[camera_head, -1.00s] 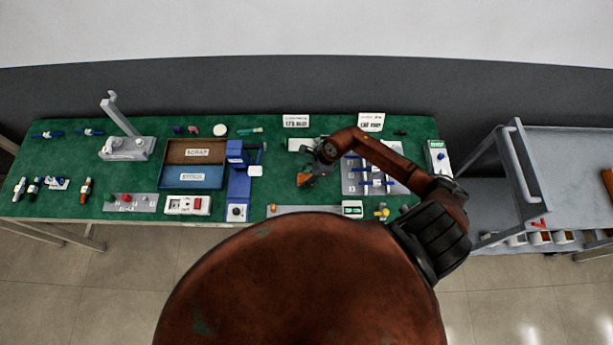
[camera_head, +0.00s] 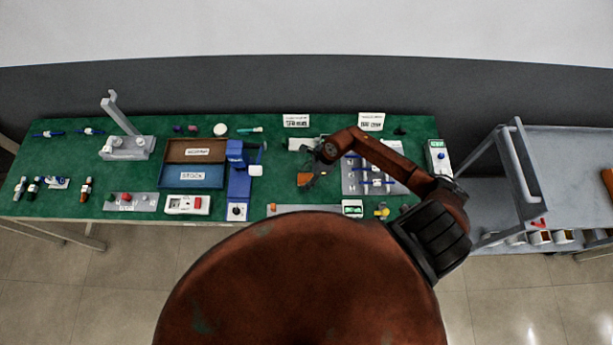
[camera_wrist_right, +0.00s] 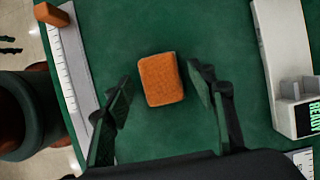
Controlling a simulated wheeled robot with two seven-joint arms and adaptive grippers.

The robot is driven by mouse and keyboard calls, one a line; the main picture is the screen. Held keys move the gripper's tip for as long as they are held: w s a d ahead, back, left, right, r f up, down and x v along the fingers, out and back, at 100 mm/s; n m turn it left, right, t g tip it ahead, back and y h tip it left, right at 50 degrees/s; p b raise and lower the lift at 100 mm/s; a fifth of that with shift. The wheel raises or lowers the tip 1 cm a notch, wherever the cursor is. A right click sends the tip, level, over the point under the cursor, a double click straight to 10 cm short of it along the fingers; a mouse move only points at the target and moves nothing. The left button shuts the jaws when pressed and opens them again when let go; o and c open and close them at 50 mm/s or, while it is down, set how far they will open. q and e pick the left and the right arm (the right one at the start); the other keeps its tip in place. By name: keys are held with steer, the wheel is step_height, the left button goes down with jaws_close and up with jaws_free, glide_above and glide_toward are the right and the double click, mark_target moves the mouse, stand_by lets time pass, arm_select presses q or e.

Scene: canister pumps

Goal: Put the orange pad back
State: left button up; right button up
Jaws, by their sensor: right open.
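The orange pad (camera_wrist_right: 161,79) lies flat on the green bench mat (camera_wrist_right: 200,28) in the right wrist view. In the head view the right gripper (camera_head: 315,180) is over the middle right of the bench. How high the fingertips are above the mat is hard to tell. My left gripper is not in view.
A grey ruled strip (camera_wrist_right: 68,65) with a small orange block (camera_wrist_right: 50,14) lies left in the wrist view. A white device reading READY (camera_wrist_right: 285,60) stands at right. In the head view, a blue stand (camera_head: 239,185) and trays (camera_head: 192,178) are left, a grey pump board (camera_head: 358,185) right.

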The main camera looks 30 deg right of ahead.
steer(key=v, duration=1.2)
steer(key=shift+b, duration=0.45)
steer(key=shift+a+f, duration=0.1)
